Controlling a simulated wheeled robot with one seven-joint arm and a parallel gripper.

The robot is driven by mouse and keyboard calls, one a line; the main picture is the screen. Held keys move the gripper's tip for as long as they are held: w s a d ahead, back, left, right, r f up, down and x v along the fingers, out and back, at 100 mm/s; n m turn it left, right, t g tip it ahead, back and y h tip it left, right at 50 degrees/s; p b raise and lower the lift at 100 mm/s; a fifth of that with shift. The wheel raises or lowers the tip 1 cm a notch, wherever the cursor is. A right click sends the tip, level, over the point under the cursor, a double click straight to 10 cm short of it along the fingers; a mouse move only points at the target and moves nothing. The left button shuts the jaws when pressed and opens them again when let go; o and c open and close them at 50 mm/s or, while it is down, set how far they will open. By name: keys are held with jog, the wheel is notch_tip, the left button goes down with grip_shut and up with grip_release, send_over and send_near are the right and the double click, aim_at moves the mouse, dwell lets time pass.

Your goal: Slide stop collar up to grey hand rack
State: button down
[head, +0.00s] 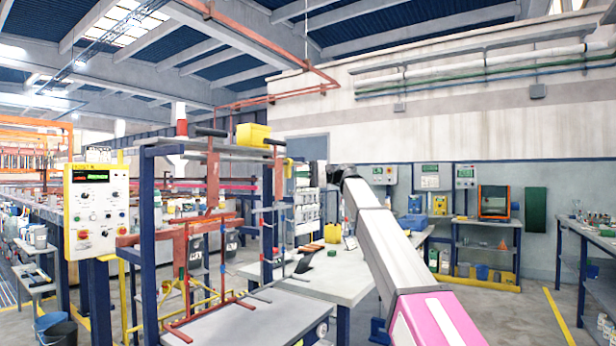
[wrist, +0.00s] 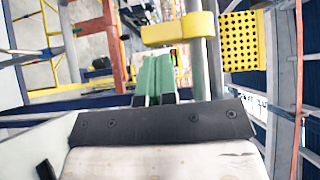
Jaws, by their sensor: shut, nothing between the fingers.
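My gripper (wrist: 158,58) shows in the wrist view with its two green fingers together and nothing between them. A yellow rounded piece (wrist: 178,30), which looks like the stop collar, sits across a grey bar (wrist: 198,60) just beyond the fingertips. I cannot tell whether the fingertips touch it. In the head view my arm reaches up to the right of the rack stand, and its fingers cannot be made out.
A red rack (head: 180,262) hangs on the stand (head: 150,230). A yellow box (head: 253,135) is on top. A yellow perforated block (wrist: 241,42) is right of the bar in the wrist view. A control panel (head: 95,210) stands left; a white table (head: 350,278) stands behind.

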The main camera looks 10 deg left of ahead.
aim_at(289, 174)
jog(key=shift+s+a, duration=0.2)
jog(key=shift+s, duration=0.25)
jog(key=shift+s+a, duration=0.3)
jog(key=shift+s, duration=0.4)
jog(key=shift+s+a, duration=0.3)
jog(key=shift+s, duration=0.4)
jog(key=shift+w, duration=0.1)
